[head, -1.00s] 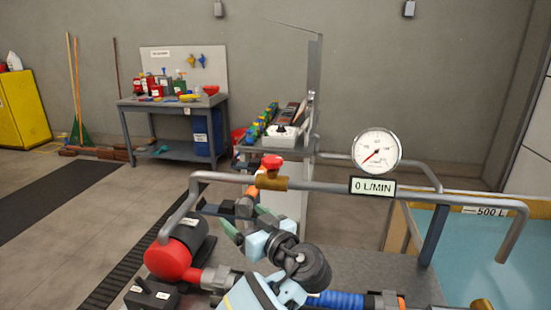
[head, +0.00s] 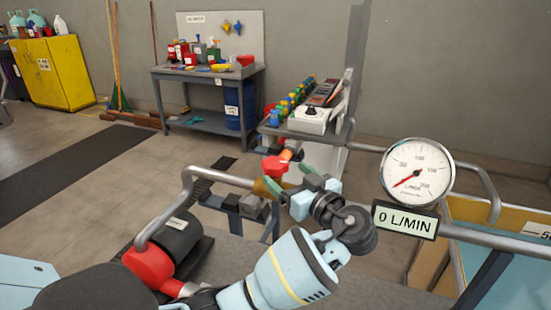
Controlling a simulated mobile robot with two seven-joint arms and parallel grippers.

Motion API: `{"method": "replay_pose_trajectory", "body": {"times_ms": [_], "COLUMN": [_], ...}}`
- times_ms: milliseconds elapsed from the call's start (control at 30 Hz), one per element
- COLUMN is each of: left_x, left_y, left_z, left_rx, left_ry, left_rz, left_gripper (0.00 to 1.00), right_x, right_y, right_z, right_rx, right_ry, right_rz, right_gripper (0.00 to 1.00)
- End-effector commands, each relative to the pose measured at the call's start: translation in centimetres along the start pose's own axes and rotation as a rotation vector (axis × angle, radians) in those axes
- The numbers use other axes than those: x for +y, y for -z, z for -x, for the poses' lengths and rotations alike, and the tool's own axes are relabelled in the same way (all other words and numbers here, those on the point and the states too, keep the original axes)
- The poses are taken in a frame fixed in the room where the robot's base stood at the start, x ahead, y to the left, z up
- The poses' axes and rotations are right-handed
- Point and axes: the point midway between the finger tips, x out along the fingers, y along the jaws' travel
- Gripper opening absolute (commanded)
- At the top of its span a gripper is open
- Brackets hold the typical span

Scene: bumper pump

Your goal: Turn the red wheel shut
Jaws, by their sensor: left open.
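The red wheel (head: 274,166) sits on top of a brass valve (head: 264,187) in the grey pipe, left of the gauge. My left gripper (head: 288,178) comes up from the lower middle, with its green fingers spread just right of the wheel and valve. It is open and holds nothing. The fingers overlap part of the valve in the picture; I cannot tell whether they touch it or the wheel. My right gripper is not in view.
A round gauge (head: 417,172) and a "0 L/MIN" display (head: 404,219) stand on the pipe to the right. A red and black pump (head: 150,262) is at lower left. A blue tank stands at right. A bench (head: 210,78) with bottles is behind.

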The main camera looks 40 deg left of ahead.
Motion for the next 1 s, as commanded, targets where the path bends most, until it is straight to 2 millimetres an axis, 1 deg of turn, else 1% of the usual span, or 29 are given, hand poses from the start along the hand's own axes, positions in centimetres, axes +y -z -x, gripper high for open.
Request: {"method": "replay_pose_trajectory", "body": {"times_ms": [167, 400, 600, 767, 1000], "left_x": [-0.1, -0.1, -0.1, 0.0, 0.0], "left_y": [0.1, 0.3, 0.2, 0.0, 0.0], "left_z": [-1.3, -4.9, -7.1, -7.8, -7.8], "left_rx": [0.003, 0.005, 0.002, 0.0, 0.0], "left_ry": [0.003, 0.003, 0.001, 0.0, -0.001], "left_rz": [-0.001, 0.0, -0.001, -0.002, -0.002], "left_gripper": [0.8, 0.8, 0.8, 0.8, 0.8], "right_x": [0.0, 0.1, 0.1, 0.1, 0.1], "right_y": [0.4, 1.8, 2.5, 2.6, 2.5], "right_z": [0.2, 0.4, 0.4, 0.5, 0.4], "right_rx": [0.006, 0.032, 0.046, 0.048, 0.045], "right_ry": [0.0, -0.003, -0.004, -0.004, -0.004], "right_rz": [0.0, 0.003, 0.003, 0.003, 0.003], "right_gripper": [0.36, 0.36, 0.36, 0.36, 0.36]}}
